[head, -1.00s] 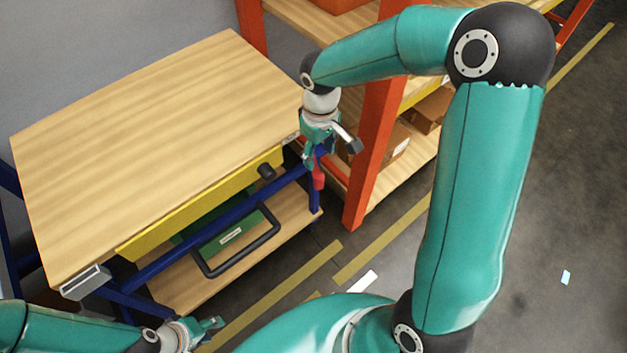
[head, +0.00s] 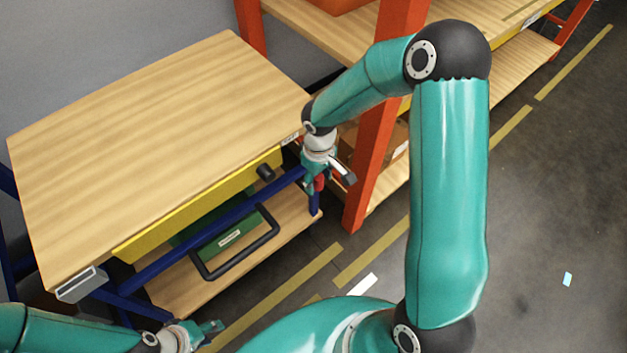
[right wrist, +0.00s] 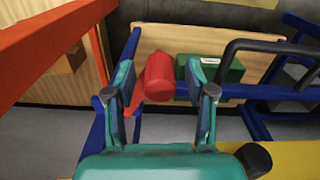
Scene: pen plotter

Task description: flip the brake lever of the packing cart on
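The packing cart (head: 150,130) has a wooden top, a yellow apron and a blue frame. Its red brake lever (head: 320,184) is at the right end of the frame, mostly hidden by my right gripper (head: 316,180) in the head view. In the right wrist view the red lever's rounded grip (right wrist: 160,76) lies between the two spread fingers of my right gripper (right wrist: 161,82), with gaps on both sides. My left gripper (head: 208,330) is at the bottom left, away from the lever; its finger opening is unclear.
An orange-framed shelf (head: 372,150) with cardboard boxes stands close to the right of my right gripper. A dark knob (head: 265,171) sticks out of the yellow apron. Open floor lies right.

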